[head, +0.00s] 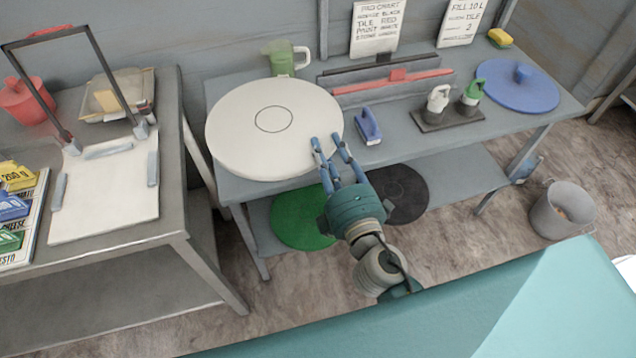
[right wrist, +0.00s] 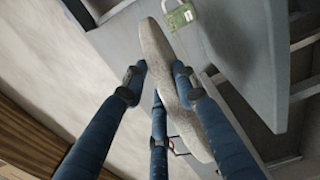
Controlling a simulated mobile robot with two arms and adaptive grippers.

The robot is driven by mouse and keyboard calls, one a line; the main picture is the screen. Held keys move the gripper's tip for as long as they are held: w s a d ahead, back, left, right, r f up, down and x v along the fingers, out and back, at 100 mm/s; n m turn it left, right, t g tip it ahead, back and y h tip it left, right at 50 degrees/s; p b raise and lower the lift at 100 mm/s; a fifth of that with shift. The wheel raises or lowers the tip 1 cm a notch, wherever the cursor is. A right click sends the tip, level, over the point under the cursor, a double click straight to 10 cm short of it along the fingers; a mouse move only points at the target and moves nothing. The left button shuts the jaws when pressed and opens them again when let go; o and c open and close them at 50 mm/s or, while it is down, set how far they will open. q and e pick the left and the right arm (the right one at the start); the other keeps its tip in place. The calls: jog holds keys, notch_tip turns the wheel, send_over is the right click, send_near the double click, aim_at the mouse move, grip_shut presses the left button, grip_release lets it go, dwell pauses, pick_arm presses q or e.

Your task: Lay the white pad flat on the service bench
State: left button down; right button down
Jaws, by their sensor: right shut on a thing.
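The white pad (head: 245,145) is a large round disc with a thin ring drawn at its middle. In the head view it appears roughly level over the left end of the grey service bench (head: 415,150), its near side reaching past the front edge. I cannot tell whether it touches the bench top. My right gripper (head: 333,148) is shut on the pad's right front rim. In the right wrist view the pad (right wrist: 165,70) shows edge-on between the blue fingers (right wrist: 160,85). My left gripper is not in view.
On the bench stand a green jug (head: 287,58), a blue hand tool (head: 368,126), two bottles on a dark tray (head: 446,119) and a blue disc (head: 518,88). Green (head: 300,225) and black (head: 400,195) discs lie below. A bucket (head: 562,210) stands right; another table (head: 185,160) stands left.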

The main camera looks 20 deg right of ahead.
notch_tip(320, 180, down, 13)
jog(key=b, duration=0.6)
jog(key=shift+w+b, duration=0.15)
jog(key=shift+b, duration=0.25)
jog(key=shift+f, duration=0.1)
jog(key=c, duration=1.4)
grip_release()
jog(key=shift+o, duration=0.2)
